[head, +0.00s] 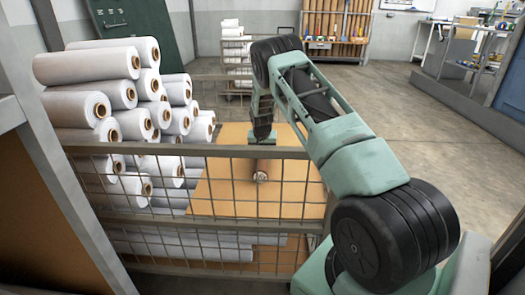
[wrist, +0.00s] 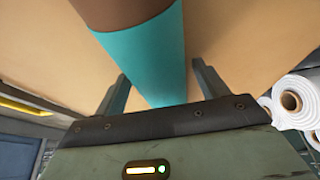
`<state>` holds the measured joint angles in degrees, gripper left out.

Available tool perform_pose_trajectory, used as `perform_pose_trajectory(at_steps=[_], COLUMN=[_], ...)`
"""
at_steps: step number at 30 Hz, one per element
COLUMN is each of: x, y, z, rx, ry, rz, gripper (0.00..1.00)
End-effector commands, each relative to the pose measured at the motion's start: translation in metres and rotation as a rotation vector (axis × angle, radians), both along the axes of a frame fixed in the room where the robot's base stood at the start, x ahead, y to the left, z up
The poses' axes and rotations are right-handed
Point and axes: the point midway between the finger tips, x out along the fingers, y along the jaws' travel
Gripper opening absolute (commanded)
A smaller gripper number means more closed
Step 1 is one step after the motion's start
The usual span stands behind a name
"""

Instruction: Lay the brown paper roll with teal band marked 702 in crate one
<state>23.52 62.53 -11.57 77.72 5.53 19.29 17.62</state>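The brown paper roll (head: 262,166) lies on a tan board (head: 222,188) behind wire mesh in the head view, its end facing me. In the wrist view the brown roll (wrist: 125,10) with its teal band (wrist: 150,55) fills the upper middle. My gripper (head: 263,138) points down just above the roll. In the wrist view my gripper (wrist: 160,88) has one finger on each side of the teal band, with a narrow gap showing, so it looks open. The 702 mark is not readable, and no crate number shows.
White rolls (head: 125,105) are stacked high to the left of the board. A wire-mesh panel (head: 215,190) with a metal top rail stands between me and the roll. More white rolls (head: 235,45) stand on a cart behind. The concrete floor at right is clear.

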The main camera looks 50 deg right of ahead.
Motion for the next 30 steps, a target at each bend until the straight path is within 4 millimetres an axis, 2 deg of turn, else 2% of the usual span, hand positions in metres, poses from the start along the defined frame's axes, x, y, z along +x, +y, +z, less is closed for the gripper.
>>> perform_pose_trajectory(at_steps=[4,8,21,26,30], x=[0.000,-0.002,-0.024,-0.028,-0.030], y=[0.000,0.003,0.029,0.033,0.035], z=[0.003,0.015,0.096,0.110,0.114], rx=[0.000,-0.001,0.000,-0.001,0.000], ry=[0.000,-0.001,-0.001,-0.001,0.001], rz=[0.000,0.000,0.000,0.000,0.000], gripper=[0.72,0.72,0.72,0.72,0.72])
